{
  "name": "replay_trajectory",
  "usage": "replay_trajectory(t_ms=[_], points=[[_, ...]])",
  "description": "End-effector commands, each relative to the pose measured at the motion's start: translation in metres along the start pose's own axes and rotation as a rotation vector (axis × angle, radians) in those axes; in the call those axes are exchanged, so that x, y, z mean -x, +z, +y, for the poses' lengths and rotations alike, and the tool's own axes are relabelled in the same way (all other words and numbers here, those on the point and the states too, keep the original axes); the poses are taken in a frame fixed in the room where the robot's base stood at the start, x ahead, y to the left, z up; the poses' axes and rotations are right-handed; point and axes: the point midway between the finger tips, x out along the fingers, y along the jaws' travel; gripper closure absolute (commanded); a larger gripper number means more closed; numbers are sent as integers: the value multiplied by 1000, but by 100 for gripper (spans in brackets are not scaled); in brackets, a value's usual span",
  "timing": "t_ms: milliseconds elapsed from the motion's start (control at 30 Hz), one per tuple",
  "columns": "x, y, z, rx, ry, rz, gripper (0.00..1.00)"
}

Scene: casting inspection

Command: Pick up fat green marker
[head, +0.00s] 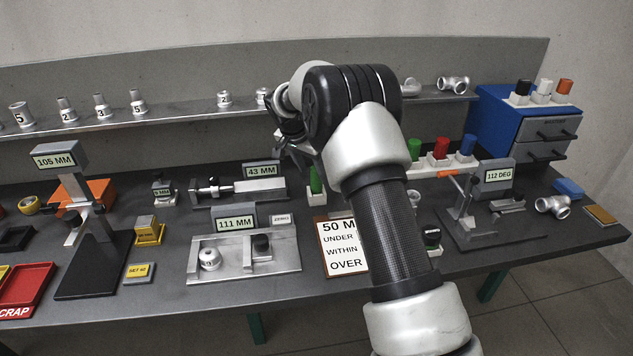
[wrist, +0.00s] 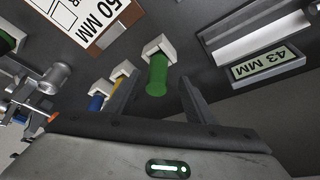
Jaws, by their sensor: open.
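A thick green marker (wrist: 157,76) stands in a white holder (wrist: 160,46) in the wrist view. What looks like the same green marker (head: 315,180) shows in the head view, just left of my arm. My gripper (wrist: 156,90) is open and empty, with one finger on each side of the marker in the picture. I cannot tell how far the fingertips are from it. In the head view my gripper (head: 292,140) is mostly hidden by my wrist. Another green marker (head: 413,149) stands in a white holder farther right; I cannot compare their thickness surely.
The 43 MM gauge (head: 240,188) is close on the other side. A 50 MM sign (head: 338,246) lies in front. Red (head: 440,148) and blue (head: 467,145) markers stand farther right.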

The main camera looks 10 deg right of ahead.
Motion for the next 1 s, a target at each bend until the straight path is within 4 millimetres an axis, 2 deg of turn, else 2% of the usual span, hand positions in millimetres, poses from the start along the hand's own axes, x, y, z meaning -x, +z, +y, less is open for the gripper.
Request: replay_trajectory(t_ms=[233, 500, 567, 767, 800, 1000], points=[[-38, -4, 5, -2, 2, -2, 51], [-44, -4, 4, -1, 1, -1, 51], [-44, -4, 4, -1, 1, -1, 59], [-44, -4, 4, -1, 1, -1, 93], [-43, -4, 4, -1, 1, -1, 96], [-43, -4, 4, -1, 1, 0, 96]])
